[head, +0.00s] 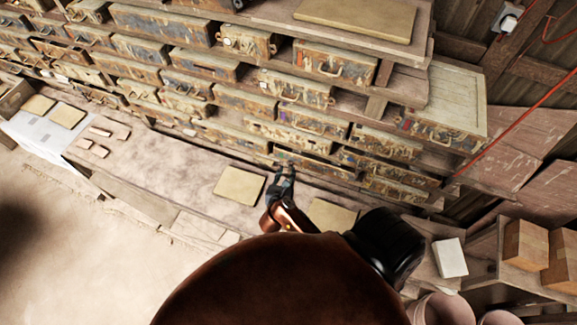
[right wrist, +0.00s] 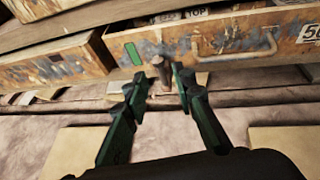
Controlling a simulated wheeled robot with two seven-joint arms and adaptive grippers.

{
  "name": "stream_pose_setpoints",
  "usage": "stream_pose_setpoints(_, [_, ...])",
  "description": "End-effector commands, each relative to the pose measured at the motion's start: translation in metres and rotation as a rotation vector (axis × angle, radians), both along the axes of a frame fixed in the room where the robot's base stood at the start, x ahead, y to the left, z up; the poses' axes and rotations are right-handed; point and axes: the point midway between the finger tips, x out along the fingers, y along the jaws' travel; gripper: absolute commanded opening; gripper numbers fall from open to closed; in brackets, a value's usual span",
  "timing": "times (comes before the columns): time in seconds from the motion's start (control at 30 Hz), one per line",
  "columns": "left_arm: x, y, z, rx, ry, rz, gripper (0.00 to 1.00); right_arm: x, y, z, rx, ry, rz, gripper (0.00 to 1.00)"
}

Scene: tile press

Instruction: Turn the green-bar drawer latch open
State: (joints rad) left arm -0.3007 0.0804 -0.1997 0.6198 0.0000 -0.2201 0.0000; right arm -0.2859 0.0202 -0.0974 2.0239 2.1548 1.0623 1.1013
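In the right wrist view a worn drawer (right wrist: 225,45) with orange-brown and grey paint has a green bar (right wrist: 132,53) at the left of its front. A brown knob-like latch (right wrist: 160,70) sticks out below and right of the bar. My right gripper (right wrist: 161,86) is open, with one finger on each side of the latch; gaps show beside it, and contact is not clear. In the head view my right gripper (head: 284,174) is at the bottom row of drawers, above the bench. The green bar is too small to tell there. My left gripper is not in view.
The same drawer has a metal handle (right wrist: 236,42) at its right. Stacked drawers (head: 290,90) fill the wall behind the bench (head: 165,160). Square tan tiles (head: 239,186) lie on the bench left and right of my gripper. A white block (head: 449,258) stands at right.

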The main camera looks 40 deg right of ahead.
Motion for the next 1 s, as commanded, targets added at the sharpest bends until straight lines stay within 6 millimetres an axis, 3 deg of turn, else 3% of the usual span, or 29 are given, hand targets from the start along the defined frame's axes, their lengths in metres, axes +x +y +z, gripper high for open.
stream_pose_setpoints(0.23, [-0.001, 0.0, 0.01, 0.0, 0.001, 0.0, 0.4, 0.018, -0.022, -0.01, -0.002, 0.001, 0.001, 0.24])
stream_pose_setpoints(0.6, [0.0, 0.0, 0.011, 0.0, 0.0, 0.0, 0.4, 0.021, -0.027, -0.014, -0.001, -0.001, 0.0, 0.24])
stream_pose_setpoints(1.0, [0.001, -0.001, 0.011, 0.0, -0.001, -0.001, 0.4, 0.021, -0.026, -0.014, -0.001, -0.001, 0.0, 0.0])
